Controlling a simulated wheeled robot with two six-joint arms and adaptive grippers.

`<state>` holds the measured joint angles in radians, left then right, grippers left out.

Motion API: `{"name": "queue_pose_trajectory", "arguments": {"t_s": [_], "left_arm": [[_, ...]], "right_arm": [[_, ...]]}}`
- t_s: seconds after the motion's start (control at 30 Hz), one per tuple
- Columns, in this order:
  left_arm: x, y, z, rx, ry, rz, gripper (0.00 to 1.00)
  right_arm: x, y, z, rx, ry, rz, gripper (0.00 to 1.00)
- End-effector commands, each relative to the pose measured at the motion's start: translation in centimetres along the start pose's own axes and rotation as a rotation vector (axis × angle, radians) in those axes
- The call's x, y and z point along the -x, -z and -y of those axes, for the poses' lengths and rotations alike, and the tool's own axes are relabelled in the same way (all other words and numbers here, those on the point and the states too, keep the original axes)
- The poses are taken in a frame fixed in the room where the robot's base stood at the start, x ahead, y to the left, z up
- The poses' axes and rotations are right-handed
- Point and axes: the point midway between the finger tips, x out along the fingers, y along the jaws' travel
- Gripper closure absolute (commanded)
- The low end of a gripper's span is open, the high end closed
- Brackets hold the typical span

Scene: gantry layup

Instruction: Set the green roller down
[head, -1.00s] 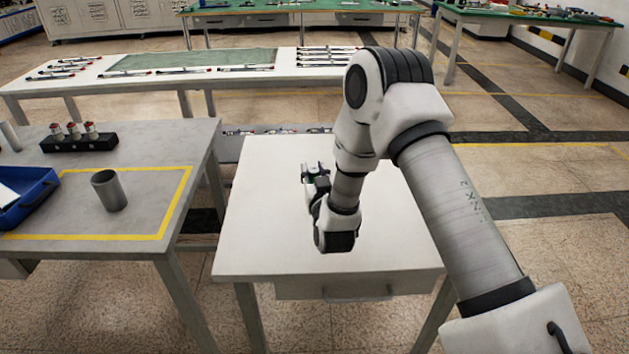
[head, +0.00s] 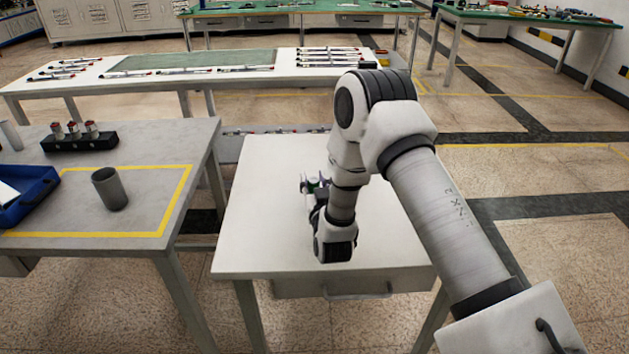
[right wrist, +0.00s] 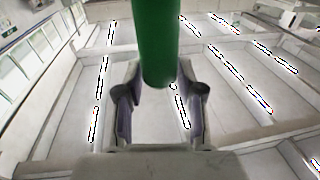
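The green roller (right wrist: 157,45) comes down from the top edge of the right wrist view, and its near end lies between the two fingers. My right gripper (right wrist: 160,75) has a finger along each side of the roller and looks shut on it. In the head view my right gripper (head: 315,185) is over the white table (head: 270,225), with a little green between its purple finger pads. Most of the roller is hidden there. I cannot tell whether the roller touches the tabletop. My left gripper is not in view.
A grey bench at left has a yellow outline, a grey cup (head: 110,188), a black block with red-topped pieces (head: 78,137) and a blue tray (head: 28,197). A long white table (head: 140,85) with several rods stands behind. The white table's left part is clear.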

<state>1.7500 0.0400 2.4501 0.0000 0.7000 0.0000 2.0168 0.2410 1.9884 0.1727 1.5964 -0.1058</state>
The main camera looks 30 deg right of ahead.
Motion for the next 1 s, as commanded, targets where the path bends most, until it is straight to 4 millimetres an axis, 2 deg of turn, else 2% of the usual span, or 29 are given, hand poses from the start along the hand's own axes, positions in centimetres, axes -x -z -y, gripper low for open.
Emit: {"name": "queue_pose_trajectory", "arguments": {"t_s": [0.03, 0.27, 0.37, 0.47, 0.5, 0.8, 0.9, 1.0], "left_arm": [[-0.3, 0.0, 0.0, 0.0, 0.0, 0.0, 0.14], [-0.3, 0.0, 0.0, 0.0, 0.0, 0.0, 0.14], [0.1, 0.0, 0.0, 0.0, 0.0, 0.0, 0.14], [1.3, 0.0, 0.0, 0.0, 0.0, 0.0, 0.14], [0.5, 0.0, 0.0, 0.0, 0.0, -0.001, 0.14], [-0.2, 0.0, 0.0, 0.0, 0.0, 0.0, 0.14], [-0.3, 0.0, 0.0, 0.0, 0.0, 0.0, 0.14], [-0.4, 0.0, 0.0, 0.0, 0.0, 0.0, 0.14]], "right_arm": [[0.5, -1.4, 0.0, 0.001, 0.003, 0.03, 0.44], [0.6, -1.5, 0.0, 0.001, 0.004, 0.033, 0.44], [0.6, -1.0, 0.0, 0.0, 0.004, 0.033, 0.44], [0.6, 0.5, 0.0, 0.0, 0.004, 0.032, 0.44], [1.5, -0.4, 0.0, 0.002, 0.005, 0.036, 0.44], [9.3, 0.0, 0.0, 0.005, 0.006, 0.029, 0.44], [11.1, 0.2, 0.0, 0.004, 0.005, 0.026, 0.44], [12.1, 0.4, 0.0, 0.003, 0.002, 0.021, 0.44]]}}
